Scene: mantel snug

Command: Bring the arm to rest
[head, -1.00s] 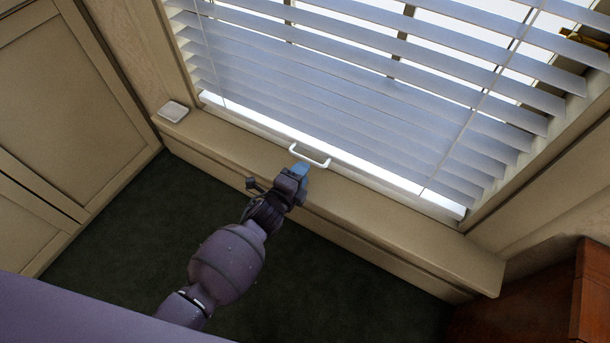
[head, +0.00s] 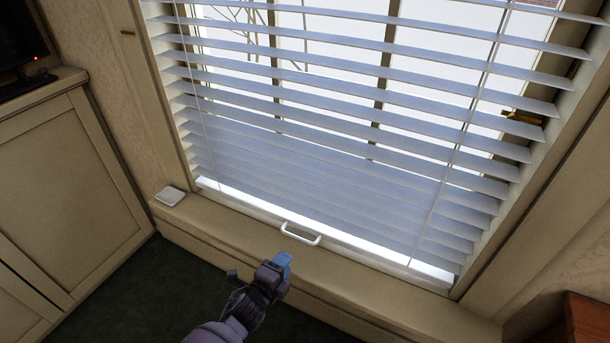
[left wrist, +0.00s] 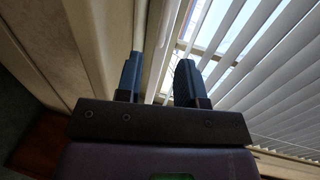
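My left gripper (head: 284,259) comes in from the bottom of the head view, in front of the window sill. Its blue fingertips are just below a white blind handle (head: 300,234) and appear apart from it. In the left wrist view the two fingers (left wrist: 158,78) stand apart with nothing between them, so the gripper is open and empty. My right gripper is not in view.
White slatted blinds (head: 330,130) hang before the window. The sill (head: 235,233) carries a small white square object (head: 169,196) at its left end. A cream cabinet (head: 60,190) stands at left, a reddish-brown wooden piece (head: 585,322) at lower right. Dark green floor shows below.

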